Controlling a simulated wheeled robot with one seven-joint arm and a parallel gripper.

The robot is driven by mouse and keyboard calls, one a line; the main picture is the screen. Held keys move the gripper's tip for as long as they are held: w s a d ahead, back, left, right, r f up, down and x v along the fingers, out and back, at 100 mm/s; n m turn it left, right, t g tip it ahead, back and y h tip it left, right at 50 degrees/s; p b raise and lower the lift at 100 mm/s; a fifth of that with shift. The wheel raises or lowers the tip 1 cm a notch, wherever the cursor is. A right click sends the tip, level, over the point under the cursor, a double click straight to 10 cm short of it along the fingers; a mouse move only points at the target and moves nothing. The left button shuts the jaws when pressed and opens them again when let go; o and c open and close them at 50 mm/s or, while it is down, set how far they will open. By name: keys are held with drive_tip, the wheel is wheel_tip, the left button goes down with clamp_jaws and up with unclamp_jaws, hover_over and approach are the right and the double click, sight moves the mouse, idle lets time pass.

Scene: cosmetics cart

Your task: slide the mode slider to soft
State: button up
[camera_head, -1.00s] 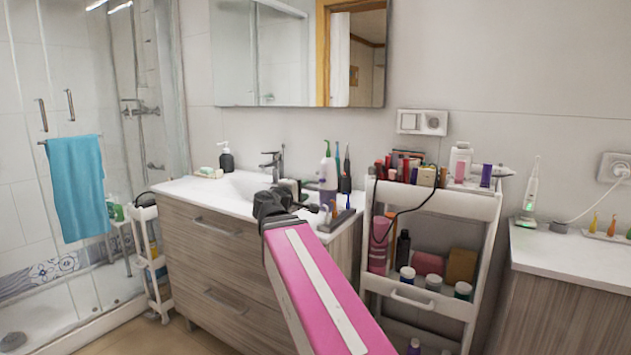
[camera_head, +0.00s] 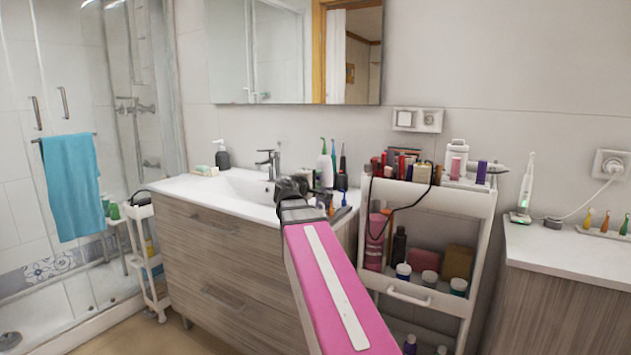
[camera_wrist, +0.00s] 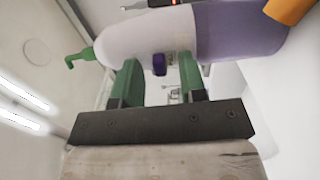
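A flosser-like device with a white body, green nozzle and purple lower part stands on the vanity in the head view (camera_head: 326,168); the gripper partly hides it. It also lies across the top of the wrist view (camera_wrist: 140,38). A small purple slider (camera_wrist: 159,64) shows on its white body, with tiny print beside it that I cannot read. My gripper (camera_wrist: 161,68) is open. Its two green fingers stand apart, one on each side of the slider, with tips close to the device; contact cannot be told. In the head view my gripper (camera_head: 305,197) is dark and small.
A dark-handled item (camera_head: 343,168) stands right beside the device. The sink (camera_head: 245,186) and faucet (camera_head: 270,163) are to the left. A white cart (camera_head: 478,203) crowded with cosmetics stands to the right. An orange item (camera_wrist: 288,10) shows at the wrist view's corner.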

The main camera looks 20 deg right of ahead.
clamp_jaws()
drive_tip(key=shift+r, duration=0.9)
unclamp_jaws()
drive_tip(key=v, duration=1)
drive_tip(key=shift+s+a, duration=0.3)
